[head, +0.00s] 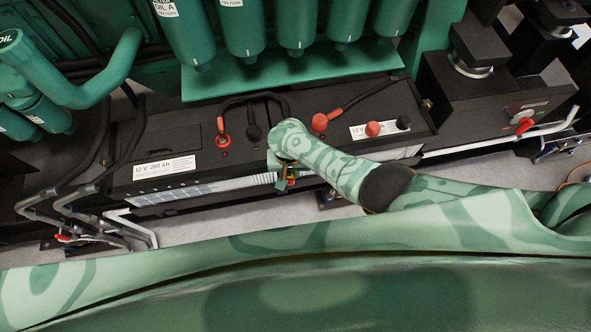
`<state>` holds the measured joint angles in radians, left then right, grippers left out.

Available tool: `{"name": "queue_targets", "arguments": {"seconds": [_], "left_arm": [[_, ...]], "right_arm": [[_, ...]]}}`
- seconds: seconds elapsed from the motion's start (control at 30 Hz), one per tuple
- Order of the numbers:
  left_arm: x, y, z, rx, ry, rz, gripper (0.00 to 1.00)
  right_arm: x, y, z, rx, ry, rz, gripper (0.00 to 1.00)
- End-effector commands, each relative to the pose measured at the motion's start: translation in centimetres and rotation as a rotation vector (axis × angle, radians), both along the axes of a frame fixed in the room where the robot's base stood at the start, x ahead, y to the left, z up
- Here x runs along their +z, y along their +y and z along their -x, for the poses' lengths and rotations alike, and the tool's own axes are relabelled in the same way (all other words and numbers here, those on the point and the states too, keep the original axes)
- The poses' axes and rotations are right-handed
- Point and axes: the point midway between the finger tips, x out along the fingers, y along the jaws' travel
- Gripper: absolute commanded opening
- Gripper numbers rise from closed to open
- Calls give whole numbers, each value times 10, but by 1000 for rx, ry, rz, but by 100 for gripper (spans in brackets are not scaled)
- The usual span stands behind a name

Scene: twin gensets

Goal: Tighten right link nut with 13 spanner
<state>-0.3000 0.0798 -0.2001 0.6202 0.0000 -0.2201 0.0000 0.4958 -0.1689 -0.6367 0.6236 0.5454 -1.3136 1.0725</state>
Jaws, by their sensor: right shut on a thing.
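Two black 12 V batteries stand side by side: the left battery (167,143) and the right battery (402,93). A black link cable (243,97) arches over them from the ringed red terminal (223,140) at left. Its right end passes behind my right wrist, so the right link nut is hidden. My right arm comes in from the right across the right battery. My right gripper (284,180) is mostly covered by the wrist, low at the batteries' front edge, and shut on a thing. I cannot make out a spanner there. My left gripper is out of view.
Green filters (297,25) and a green shelf (290,77) stand close behind the batteries. Grey pipes (88,215) are at left, and a black box with a red switch (524,126) at right.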

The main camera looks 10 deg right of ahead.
Motion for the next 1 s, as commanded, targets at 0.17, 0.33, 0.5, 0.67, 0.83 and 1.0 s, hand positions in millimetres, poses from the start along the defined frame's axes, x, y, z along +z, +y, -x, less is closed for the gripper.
{"name": "queue_targets", "arguments": {"seconds": [0.17, 0.33, 0.5, 0.67, 0.83, 1.0], "left_arm": [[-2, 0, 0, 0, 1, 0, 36], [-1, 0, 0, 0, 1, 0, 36], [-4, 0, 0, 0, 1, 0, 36], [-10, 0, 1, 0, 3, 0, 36], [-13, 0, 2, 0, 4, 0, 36], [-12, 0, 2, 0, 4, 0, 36]], "right_arm": [[1, 9, -1, -43, -2, -4, 0], [1, 9, -1, -43, -2, -4, 0], [1, 14, -3, -63, -3, -6, 0], [-1, 27, -6, -143, -2, -6, 0], [1, 36, -8, -198, -2, -7, 0], [2, 36, -9, -203, -3, -6, 0]]}}
